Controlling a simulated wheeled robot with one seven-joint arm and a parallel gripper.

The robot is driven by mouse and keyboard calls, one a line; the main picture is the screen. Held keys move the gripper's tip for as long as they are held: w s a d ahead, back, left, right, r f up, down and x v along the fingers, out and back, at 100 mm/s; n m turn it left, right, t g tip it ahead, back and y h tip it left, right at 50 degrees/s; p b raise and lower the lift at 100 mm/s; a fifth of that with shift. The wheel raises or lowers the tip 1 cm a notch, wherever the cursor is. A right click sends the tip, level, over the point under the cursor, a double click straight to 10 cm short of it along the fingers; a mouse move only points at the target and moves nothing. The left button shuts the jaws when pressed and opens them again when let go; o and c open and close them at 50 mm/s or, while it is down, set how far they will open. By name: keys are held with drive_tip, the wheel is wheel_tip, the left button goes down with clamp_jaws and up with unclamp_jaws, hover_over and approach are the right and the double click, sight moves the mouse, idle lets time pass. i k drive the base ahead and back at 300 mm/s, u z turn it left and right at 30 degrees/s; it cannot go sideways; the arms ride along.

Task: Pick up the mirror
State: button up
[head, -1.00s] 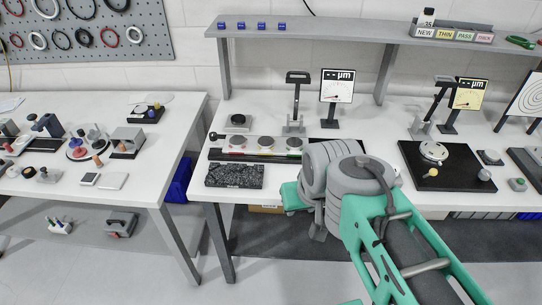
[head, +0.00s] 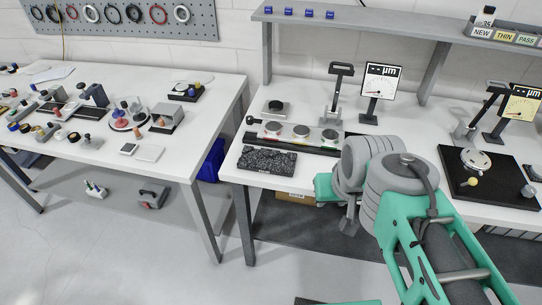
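I cannot tell for sure which thing is the mirror. Three round, shiny grey discs (head: 301,131) sit in a row on a long, low holder (head: 327,150) on the right-hand bench, and the mirror may be among them. A speckled black block (head: 267,161) lies in front of the holder. My gripper (head: 349,224) shows only as a small grey part below my wrist, at the bench's front edge, right of the block. Its fingers are too small and hidden to read. I see nothing held in it.
A grey stand (head: 338,98) and a µm display (head: 381,80) stand behind the discs. A black plate (head: 452,183) with a round metal piece (head: 475,160) lies at right. The left bench (head: 210,88) holds many small parts. A gap separates the benches.

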sight(272, 127)
drive_tip(key=u, duration=0.55)
drive_tip(key=i, duration=0.95)
drive_tip(key=u, duration=0.7)
